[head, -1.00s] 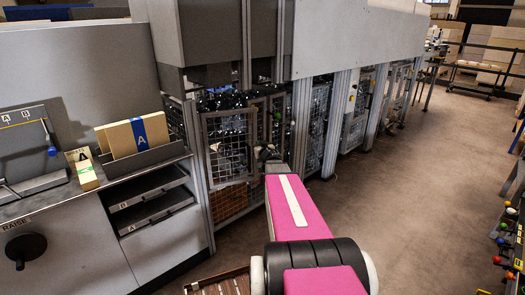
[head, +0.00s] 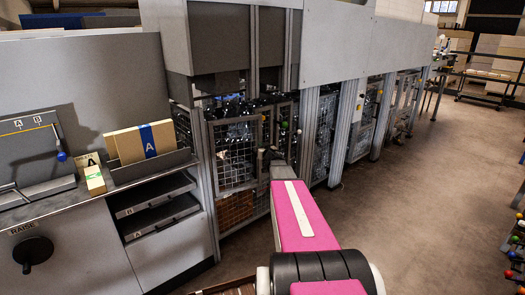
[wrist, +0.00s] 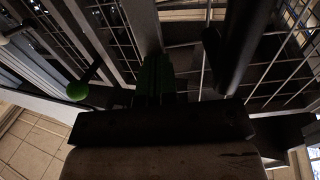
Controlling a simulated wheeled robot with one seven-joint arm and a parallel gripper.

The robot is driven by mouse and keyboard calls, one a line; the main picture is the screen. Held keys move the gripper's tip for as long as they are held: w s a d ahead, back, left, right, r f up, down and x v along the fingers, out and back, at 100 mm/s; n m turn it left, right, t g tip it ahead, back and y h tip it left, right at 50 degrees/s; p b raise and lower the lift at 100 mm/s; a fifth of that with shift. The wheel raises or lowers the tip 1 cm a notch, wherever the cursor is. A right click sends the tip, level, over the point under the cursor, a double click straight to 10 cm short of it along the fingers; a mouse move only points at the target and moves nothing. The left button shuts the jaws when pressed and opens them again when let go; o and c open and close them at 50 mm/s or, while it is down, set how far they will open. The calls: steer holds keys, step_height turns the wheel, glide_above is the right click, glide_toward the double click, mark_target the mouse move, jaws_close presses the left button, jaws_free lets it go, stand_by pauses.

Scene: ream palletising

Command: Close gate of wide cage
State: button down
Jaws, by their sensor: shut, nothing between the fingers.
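The cage front stands under the grey machine, with a wire-mesh gate (head: 236,165) in a grey metal frame. I cannot tell for certain whether the gate is fully against its frame. My gripper (head: 268,156) is at the gate's right edge, at the end of my pink arm, which partly hides what lies behind it. In the wrist view my gripper (wrist: 152,70) has its dark fingers together and empty, close to the mesh and frame bars. A dark upright bar (wrist: 243,45) stands just right of the fingers. A green knob (wrist: 78,91) on a rod is to their left.
Left of the cage is a grey cabinet (head: 80,250) with a crank, trays and a box marked A (head: 145,142). More mesh bays (head: 365,125) run to the right. The floor (head: 420,200) right of my arm is clear. Coloured knobs line the right edge.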

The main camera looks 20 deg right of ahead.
steer(key=w+n+y, duration=0.1)
steer(key=w+y, duration=0.1)
steer(key=w+n+g+y, duration=0.1)
steer(key=w, duration=0.2)
steer(key=w+a+n+y, duration=0.1)
steer(key=w+y, duration=0.1)
steer(key=w, duration=0.1)
steer(key=shift+w+a+n+y, duration=0.1)
steer(key=shift+w+n+y, duration=0.05)
steer(key=shift+n+y, duration=0.15)
